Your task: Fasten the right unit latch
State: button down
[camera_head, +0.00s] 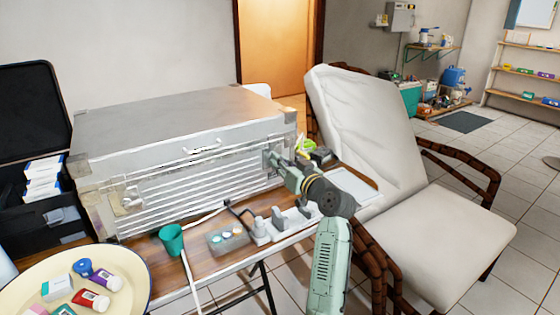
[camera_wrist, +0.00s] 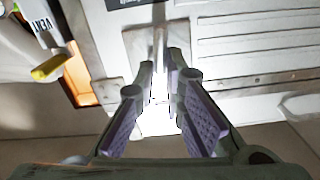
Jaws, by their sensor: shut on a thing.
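The silver metal unit case (camera_head: 190,135) stands closed on a folding table. Its right latch, near the front right corner, is largely hidden by my gripper (camera_head: 272,158) in the head view. In the wrist view the pale latch (camera_wrist: 158,88) shows, overexposed, between the two purple-padded fingers of my gripper (camera_wrist: 160,72). The fingers are shut on it, against the case front. Glare hides whether the latch is hooked. The left latch (camera_head: 128,198) is at the front left corner.
A green cup (camera_head: 172,240), a small tray (camera_head: 228,239) and dental handpieces stand before the case. A cream round tray (camera_head: 25,285) with small boxes and bottles is at lower left. A white reclining chair (camera_head: 440,230) stands close on the right.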

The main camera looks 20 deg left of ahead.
jog(key=shift+w+d+f+m+p, duration=0.1)
jog(key=shift+m+p, duration=2.25)
jog(key=shift+m, duration=1.75)
jog(key=shift+w+d+f+m+p, duration=0.1)
jog(key=shift+m+p, duration=2.25)
jog(key=shift+m, duration=1.75)
jog(key=c, duration=1.7)
grip_release()
